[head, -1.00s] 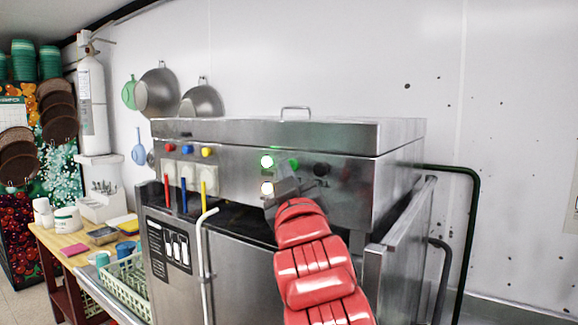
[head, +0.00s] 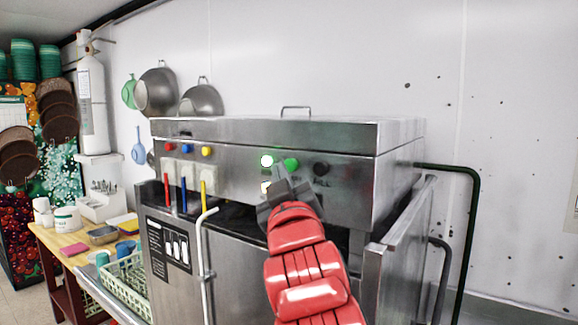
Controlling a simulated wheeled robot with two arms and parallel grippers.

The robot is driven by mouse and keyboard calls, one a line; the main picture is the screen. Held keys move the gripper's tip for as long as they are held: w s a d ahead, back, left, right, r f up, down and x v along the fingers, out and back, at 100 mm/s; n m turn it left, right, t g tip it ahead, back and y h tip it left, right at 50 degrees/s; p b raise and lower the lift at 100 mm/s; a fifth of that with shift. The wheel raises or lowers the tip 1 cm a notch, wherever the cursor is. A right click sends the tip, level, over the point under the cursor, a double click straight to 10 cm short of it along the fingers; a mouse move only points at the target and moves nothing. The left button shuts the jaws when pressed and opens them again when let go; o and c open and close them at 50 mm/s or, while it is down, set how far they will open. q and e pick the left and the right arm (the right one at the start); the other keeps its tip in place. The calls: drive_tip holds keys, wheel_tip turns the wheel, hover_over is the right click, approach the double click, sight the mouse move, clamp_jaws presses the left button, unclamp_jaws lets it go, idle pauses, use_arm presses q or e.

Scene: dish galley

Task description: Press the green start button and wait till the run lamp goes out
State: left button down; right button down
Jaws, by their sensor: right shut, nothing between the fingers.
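The dishwashing machine's steel front panel (head: 232,168) carries a round green button (head: 291,164). Just left of the button, a round lamp (head: 267,160) glows white with a green rim. A second, warm white light (head: 266,187) below it is partly hidden by my right gripper. My right gripper (head: 280,172), on the red arm, is shut and empty. Its tips are in front of the panel, just below and left of the green button. I cannot tell whether they touch the panel. My left gripper is out of view.
A black knob (head: 321,169) is right of the green button. Red, blue and yellow knobs (head: 206,151) are at the panel's left. A white pipe (head: 202,250) stands before the machine. A crate (head: 125,285) and wooden table (head: 75,245) are at left.

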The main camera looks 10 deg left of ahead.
drive_tip(key=shift+s+a, duration=0.1)
drive_tip(key=s, duration=0.1)
drive_tip(key=s+a, duration=0.1)
drive_tip(key=s, duration=0.2)
drive_tip(key=shift+s+a+p, duration=0.2)
drive_tip(key=shift+a+p, duration=0.1)
drive_tip(key=shift+p, duration=0.1)
idle(0.4)
